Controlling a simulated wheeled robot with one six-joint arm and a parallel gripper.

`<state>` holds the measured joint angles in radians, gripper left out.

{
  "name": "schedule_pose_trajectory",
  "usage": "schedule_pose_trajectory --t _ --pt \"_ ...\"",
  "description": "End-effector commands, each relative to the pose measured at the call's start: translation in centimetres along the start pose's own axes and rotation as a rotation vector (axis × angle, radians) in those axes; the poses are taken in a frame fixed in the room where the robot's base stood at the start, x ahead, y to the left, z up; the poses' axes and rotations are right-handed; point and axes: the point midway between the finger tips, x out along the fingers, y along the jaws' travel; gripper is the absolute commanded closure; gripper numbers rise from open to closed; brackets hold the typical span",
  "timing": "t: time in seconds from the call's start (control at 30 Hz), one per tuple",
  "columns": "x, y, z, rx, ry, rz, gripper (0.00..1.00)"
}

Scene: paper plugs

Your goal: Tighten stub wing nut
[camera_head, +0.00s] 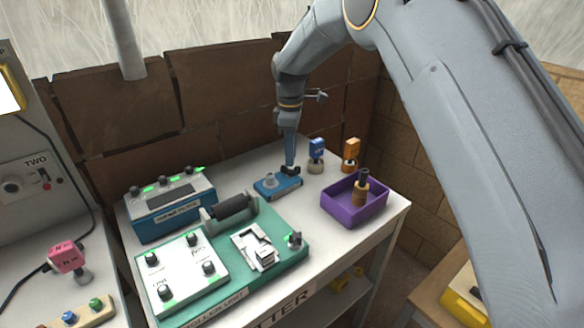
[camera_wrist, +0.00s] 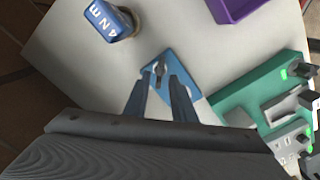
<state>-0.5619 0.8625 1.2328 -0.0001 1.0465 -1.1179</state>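A small blue plate (camera_head: 277,187) lies on the white table, with a light grey knob or post (camera_head: 270,179) standing on its left part. My gripper (camera_head: 290,169) points down over the plate's right part. The wrist view also shows the blue plate (camera_wrist: 187,67) beyond my fingertips (camera_wrist: 159,82). The fingers are apart, with a small dark grey wing-like piece (camera_wrist: 159,72) showing between and past their tips. It looks like the stub wing nut. Contact with it cannot be told. The fingers do not appear closed on anything.
A blue block tool marked 4 Nm (camera_head: 316,150) and an orange one (camera_head: 350,151) stand behind. A purple tray (camera_head: 348,208) holds a brown-and-black tool (camera_head: 361,188). A green roller unit (camera_head: 283,253) and a blue meter box (camera_head: 172,206) stand nearby. A pink tool (camera_head: 67,257) is left.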

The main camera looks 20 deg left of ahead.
Motion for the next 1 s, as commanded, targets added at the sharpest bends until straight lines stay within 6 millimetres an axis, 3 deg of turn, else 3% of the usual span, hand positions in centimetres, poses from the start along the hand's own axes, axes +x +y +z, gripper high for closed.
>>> schedule_pose_trajectory --t 0.6,0.93,1.0 --pt "2.9 0.0 0.0 0.0 -0.001 -0.001 0.77" --pt "3.2 0.0 0.0 0.0 0.0 0.0 0.77" --pt "3.2 0.0 0.0 0.0 0.0 0.0 0.88"
